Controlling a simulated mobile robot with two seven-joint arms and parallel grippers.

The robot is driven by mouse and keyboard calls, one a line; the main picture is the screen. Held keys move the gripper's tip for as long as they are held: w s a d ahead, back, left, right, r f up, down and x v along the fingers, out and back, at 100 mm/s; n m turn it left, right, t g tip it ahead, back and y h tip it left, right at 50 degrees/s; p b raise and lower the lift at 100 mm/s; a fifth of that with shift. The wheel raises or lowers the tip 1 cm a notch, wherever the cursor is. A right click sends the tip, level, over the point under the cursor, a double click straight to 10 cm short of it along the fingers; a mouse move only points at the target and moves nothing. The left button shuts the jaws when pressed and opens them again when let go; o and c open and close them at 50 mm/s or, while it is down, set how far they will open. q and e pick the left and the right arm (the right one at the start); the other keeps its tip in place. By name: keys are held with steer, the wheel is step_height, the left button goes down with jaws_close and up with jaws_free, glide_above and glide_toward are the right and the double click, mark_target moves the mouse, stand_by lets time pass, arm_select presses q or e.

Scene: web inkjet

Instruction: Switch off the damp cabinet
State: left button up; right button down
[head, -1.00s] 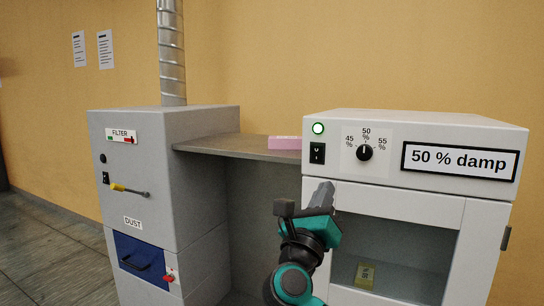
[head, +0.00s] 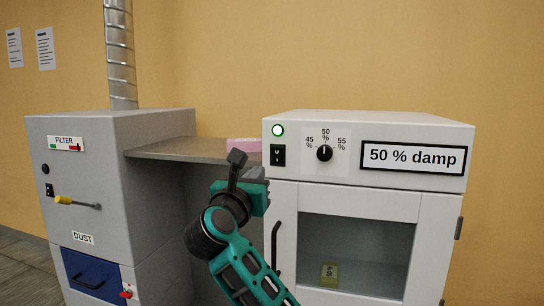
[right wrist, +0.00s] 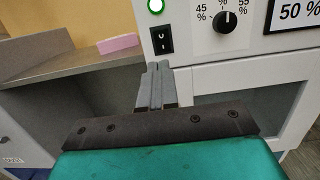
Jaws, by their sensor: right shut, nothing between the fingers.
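The damp cabinet (head: 245,118) is the white box on the right, labelled "50 % damp" (head: 413,158). Its round lamp (head: 278,130) glows green. Below the lamp is a black rocker switch (head: 278,155), also in the right wrist view (right wrist: 161,40). A black dial (head: 324,153) points up at 50 %. My right gripper (head: 254,172) is shut and empty, just left of and a little below the switch in the head view. In the right wrist view its fingertips (right wrist: 158,67) lie just below the switch; whether they touch the panel is unclear. My left gripper is not in view.
The cabinet's glass door (head: 355,255) is shut, with a dark handle (head: 275,250); a yellow item (head: 329,274) shows inside. A grey shelf (head: 165,150) holds a pink block (head: 243,145). The grey dust unit (head: 85,165) stands left, its yellow-handled lever (head: 75,202) sticking out.

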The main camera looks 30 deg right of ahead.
steer(key=p, duration=0.1)
glide_toward(275, 149)
steer(key=x, duration=0.5)
steer(key=shift+d+f, duration=0.2)
steer(key=shift+f, duration=0.05)
steer(key=shift+x, duration=0.85)
steer(key=shift+w+r, duration=0.15)
steer(key=shift+r, duration=0.15)
steer(key=shift+a, duration=0.1)
